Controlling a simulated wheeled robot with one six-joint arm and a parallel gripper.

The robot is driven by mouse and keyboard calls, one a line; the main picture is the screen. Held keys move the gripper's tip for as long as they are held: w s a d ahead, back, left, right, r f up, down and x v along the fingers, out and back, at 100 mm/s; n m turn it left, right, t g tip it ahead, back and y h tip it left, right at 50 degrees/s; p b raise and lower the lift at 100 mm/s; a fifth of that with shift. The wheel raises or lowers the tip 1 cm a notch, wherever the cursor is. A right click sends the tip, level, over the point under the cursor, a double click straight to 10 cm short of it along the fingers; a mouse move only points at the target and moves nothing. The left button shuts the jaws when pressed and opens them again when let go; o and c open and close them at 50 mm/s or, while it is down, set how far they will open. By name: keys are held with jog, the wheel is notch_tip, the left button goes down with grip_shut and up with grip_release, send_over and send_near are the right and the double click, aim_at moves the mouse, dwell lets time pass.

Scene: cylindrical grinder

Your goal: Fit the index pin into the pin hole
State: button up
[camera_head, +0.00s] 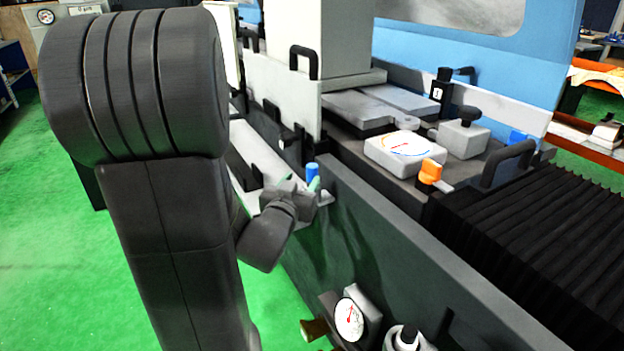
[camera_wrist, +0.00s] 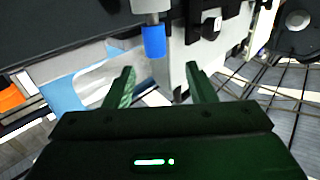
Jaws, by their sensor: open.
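The index pin (camera_head: 312,172) shows as a blue cylinder at the edge of the machine in the head view. In the wrist view the blue end of the pin (camera_wrist: 154,40) joins a grey metal collar at the top of the picture. My gripper (camera_head: 301,184) is close beside the blue end in the head view. In the wrist view my gripper (camera_wrist: 160,80) has its two fingers apart, with nothing between them. The blue end lies just beyond the fingertips, roughly in line with the gap. I cannot make out the pin hole.
A dark machine wall (camera_head: 390,235) runs alongside my arm. A dial gauge (camera_head: 349,319) sits low on its front. An orange knob (camera_head: 430,172) and black bellows (camera_head: 540,220) are to the right. Green floor (camera_head: 50,250) is open at left.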

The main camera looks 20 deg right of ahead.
aim_at(311, 168)
jog(key=x, duration=0.2)
jog(key=shift+w+d, duration=0.3)
jog(key=x, duration=0.5)
jog(key=shift+s+d, duration=0.15)
jog(key=shift+d, duration=0.05)
grip_shut()
jog(key=shift+r, duration=0.1)
